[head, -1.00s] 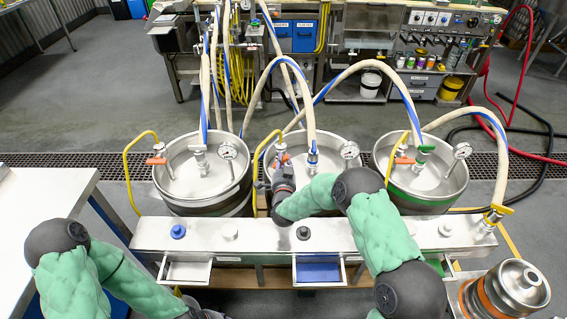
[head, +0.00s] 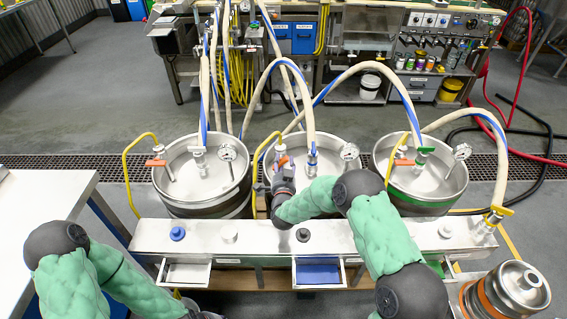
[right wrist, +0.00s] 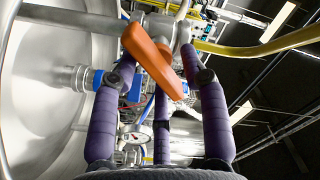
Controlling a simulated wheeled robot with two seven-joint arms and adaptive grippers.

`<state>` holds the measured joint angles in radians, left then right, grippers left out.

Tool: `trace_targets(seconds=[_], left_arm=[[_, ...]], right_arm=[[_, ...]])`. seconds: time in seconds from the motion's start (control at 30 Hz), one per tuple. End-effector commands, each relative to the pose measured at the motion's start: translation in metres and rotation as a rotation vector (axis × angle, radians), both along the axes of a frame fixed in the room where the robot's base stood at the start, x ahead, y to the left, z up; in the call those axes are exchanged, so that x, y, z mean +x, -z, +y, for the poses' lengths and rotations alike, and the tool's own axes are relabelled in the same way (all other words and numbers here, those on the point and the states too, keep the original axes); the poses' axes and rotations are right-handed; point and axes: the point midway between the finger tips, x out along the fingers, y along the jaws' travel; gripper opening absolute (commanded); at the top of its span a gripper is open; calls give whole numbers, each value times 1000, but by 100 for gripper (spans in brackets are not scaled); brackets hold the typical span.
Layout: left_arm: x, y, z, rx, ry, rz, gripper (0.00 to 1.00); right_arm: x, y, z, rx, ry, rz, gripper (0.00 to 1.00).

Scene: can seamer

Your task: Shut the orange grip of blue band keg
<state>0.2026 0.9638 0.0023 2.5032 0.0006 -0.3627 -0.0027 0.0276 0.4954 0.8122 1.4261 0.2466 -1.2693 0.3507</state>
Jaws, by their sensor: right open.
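The middle keg (head: 335,179) stands behind the steel bench and has a blue collar on its hose coupling; its band is mostly hidden. Its orange grip (head: 282,160) is on a valve at the keg's left side, partly covered by my right gripper (head: 282,171). In the right wrist view the orange grip (right wrist: 152,52) runs diagonally across a steel pipe. The purple fingers of my right gripper (right wrist: 164,75) are spread open around the grip's lower end, and a gap shows on each side. My left arm is at the lower left; its gripper is out of view.
A left keg (head: 190,181) and a green-band right keg (head: 421,181) flank the middle one. Hoses arch overhead, and a yellow hose (head: 256,165) runs close to my right gripper. The bench (head: 265,240) has pulled-out drawers. A small orange-banded keg (head: 507,290) stands lower right.

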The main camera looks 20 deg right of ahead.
Motion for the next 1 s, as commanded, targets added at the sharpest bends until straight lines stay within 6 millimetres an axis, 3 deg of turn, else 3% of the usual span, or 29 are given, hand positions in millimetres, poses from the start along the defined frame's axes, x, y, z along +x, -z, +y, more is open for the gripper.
trace_targets(seconds=[0.6, 1.0], left_arm=[[0, 0, 0, 0, 0, 0, 42], [0, 0, 0, 0, 0, 0, 42]], right_arm=[[-99, 0, 29, 0, -1, 1, 45], [-111, 0, 32, 0, 0, 0, 45]])
